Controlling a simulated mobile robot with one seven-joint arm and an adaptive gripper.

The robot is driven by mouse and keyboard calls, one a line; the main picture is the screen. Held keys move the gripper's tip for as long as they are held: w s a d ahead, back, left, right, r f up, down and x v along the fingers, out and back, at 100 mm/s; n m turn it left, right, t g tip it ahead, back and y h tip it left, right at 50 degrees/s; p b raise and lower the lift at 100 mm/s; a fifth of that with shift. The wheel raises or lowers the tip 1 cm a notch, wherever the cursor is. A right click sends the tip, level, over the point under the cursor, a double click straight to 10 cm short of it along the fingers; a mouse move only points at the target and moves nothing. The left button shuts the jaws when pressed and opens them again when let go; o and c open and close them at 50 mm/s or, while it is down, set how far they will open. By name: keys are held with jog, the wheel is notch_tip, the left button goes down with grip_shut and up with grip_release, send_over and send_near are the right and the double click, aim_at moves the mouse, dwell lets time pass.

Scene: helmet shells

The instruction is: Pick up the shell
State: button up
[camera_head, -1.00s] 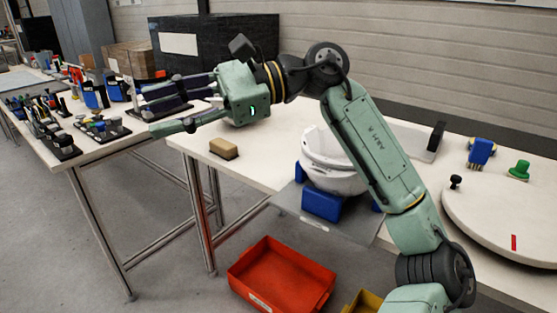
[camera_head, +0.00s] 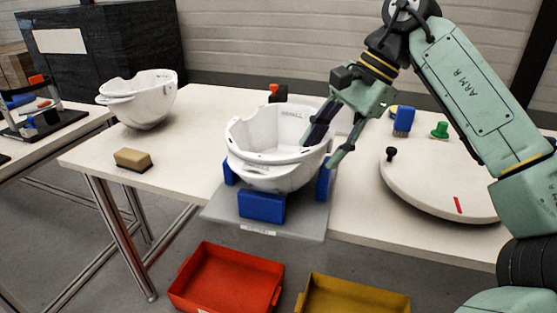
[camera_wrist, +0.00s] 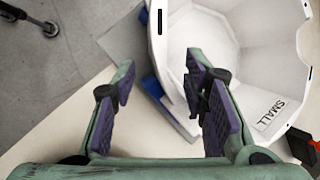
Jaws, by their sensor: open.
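A white helmet shell (camera_head: 262,155) sits open side up in a holder with blue blocks (camera_head: 262,206) on a grey plate (camera_head: 300,222). Its inner wall shows the word SMALL in the wrist view (camera_wrist: 215,50). My gripper (camera_head: 320,153) is open at the shell's right rim. One finger appears to be inside the shell and the other outside its right wall. The wrist view shows the two spread fingers (camera_wrist: 160,64) either side of the rim. Whether either finger touches the wall is unclear.
A second white shell (camera_head: 143,98) stands at the table's back left, with a tan block (camera_head: 132,159) near the front edge. A round white board (camera_head: 430,190) lies on the right. Red (camera_head: 228,278) and yellow (camera_head: 350,297) bins stand below the front edge.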

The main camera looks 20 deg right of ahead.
aim_at(307, 181)
jog(key=shift+s+x, duration=0.2)
jog(key=shift+x, duration=2.8)
jog(key=shift+a, duration=0.2)
jog(key=shift+c, duration=0.5)
grip_shut()
jog(key=shift+r, duration=0.1)
